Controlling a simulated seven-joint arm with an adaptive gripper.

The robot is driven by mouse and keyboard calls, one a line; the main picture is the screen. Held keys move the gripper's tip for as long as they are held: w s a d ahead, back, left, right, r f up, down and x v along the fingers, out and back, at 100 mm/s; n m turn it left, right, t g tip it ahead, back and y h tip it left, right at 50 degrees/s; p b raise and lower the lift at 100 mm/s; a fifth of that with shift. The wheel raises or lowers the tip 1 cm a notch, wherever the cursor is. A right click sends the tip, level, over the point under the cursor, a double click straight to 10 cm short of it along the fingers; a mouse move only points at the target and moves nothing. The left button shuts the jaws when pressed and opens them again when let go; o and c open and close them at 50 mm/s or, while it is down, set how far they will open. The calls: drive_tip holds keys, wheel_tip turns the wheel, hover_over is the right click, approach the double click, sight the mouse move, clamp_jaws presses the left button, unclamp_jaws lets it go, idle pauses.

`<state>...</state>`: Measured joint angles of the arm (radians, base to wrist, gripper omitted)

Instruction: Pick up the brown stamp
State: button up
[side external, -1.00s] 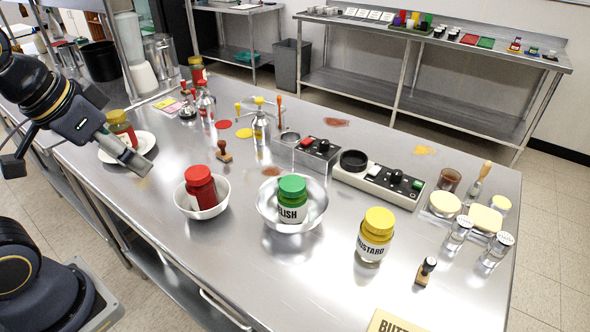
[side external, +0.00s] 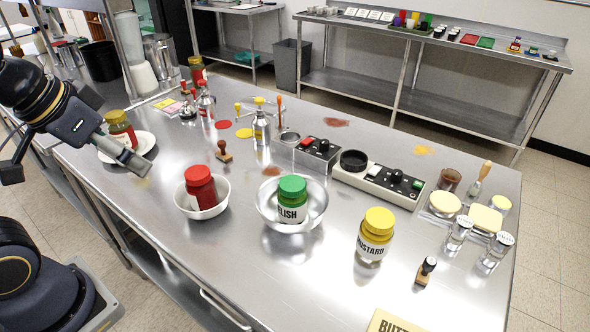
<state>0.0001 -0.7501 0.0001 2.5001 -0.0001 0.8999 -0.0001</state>
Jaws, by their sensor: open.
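The brown stamp (side external: 223,151) stands upright on the steel counter, left of centre, behind the white bowl with the red jar. A second stamp (side external: 426,270) with a black-topped handle and brown base stands at the front right. My gripper (side external: 140,165) is at the left, over the near edge of the white plate, to the left of the brown stamp and clearly apart from it. It is open, and I see nothing held in it, though its fingers are seen from the side and partly overlap.
A yellow-lidded jar (side external: 121,130) stands on the white plate (side external: 147,139) behind my gripper. The white bowl (side external: 181,206) holds a red jar; the metal bowl (side external: 262,208) holds a green-lidded jar. Dispenser bottles (side external: 262,130) stand behind the brown stamp. Counter between plate and stamp is clear.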

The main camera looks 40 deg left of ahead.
drive_tip(key=shift+c, duration=0.9)
